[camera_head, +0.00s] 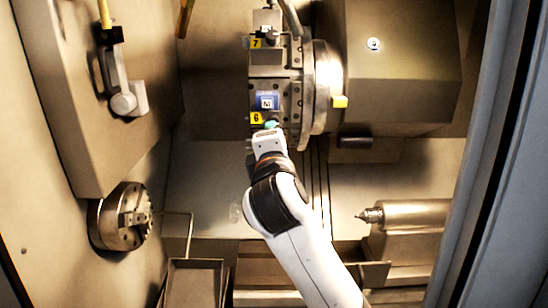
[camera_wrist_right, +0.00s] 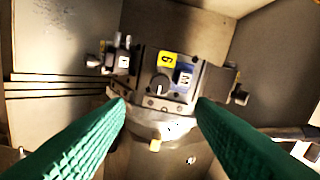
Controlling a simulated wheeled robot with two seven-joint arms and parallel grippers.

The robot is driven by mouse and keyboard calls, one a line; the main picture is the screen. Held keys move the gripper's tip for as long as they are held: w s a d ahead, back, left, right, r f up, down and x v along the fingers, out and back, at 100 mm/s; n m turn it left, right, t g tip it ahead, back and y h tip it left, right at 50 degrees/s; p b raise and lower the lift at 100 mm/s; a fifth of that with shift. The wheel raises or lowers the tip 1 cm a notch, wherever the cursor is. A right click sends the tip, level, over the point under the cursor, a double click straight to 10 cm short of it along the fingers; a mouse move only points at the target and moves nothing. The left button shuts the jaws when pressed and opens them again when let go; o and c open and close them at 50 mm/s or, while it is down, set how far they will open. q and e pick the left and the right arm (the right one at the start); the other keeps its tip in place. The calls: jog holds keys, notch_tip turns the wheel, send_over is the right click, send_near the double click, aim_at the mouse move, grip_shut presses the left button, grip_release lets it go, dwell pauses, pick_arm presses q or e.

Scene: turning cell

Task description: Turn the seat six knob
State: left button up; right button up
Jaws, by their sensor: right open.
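The tool turret (camera_head: 293,95) carries a yellow tag marked 6 (camera_head: 256,118) at seat six, which also shows in the right wrist view (camera_wrist_right: 168,60). Beside the tag is a blue block with a white M label (camera_head: 267,101); the label shows in the wrist view (camera_wrist_right: 185,78). A dark rounded piece (camera_wrist_right: 158,86) sits beside that label; I cannot tell whether it is the knob. My right gripper (camera_head: 271,126) is at the turret's lower edge, just below the tag. My left gripper is out of view.
A yellow tag marked 7 (camera_head: 256,43) is higher on the turret. A chuck (camera_head: 122,216) is at lower left and a pointed tailstock (camera_head: 412,215) at lower right. The door frame (camera_head: 490,150) bounds the right side. Free room lies left of the turret.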

jog(key=shift+s, duration=1.2)
